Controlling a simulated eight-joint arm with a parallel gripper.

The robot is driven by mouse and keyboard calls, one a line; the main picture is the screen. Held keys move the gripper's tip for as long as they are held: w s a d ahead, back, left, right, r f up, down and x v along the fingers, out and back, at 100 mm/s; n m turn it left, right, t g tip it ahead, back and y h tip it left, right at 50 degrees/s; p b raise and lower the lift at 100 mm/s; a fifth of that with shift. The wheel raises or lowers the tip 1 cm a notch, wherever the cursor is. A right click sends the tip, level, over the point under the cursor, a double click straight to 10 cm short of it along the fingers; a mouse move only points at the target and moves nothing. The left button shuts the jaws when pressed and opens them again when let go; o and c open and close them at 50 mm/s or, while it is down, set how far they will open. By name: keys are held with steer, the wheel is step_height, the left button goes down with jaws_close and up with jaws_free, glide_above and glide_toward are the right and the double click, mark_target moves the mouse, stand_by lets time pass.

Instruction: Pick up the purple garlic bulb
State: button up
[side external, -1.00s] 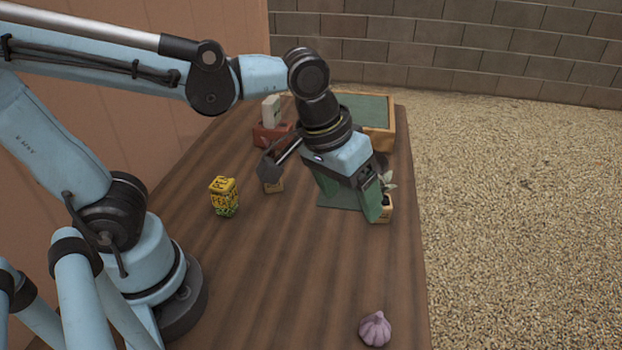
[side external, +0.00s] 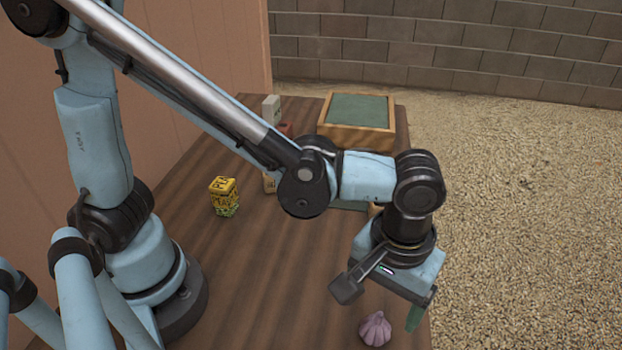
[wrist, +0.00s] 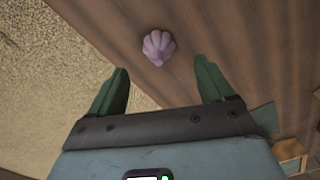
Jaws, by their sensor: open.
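The purple garlic bulb (side external: 375,329) lies on the brown wooden table near its right edge, at the bottom of the side view. It also shows in the wrist view (wrist: 158,46), beyond the fingertips and between their lines. My gripper (wrist: 162,80) is open and empty, with two green fingers spread apart. In the side view my gripper (side external: 412,318) hangs above and close to the bulb, with one green finger showing at its right. The other finger is hidden there. The fingers do not appear to touch the bulb.
A yellow patterned packet (side external: 223,196) stands on the table (side external: 270,270) at the left. A wooden planter box (side external: 357,140) with a green top is at the back. The table's right edge drops to gravel (side external: 530,230). The table around the bulb is clear.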

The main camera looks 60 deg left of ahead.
mark_target(380, 313)
steer(key=shift+s+d+f, duration=0.1)
steer(key=shift+s+f, duration=0.05)
steer(key=shift+f, duration=3.1)
steer(key=c, duration=1.1)
steer(key=shift+r, duration=0.2)
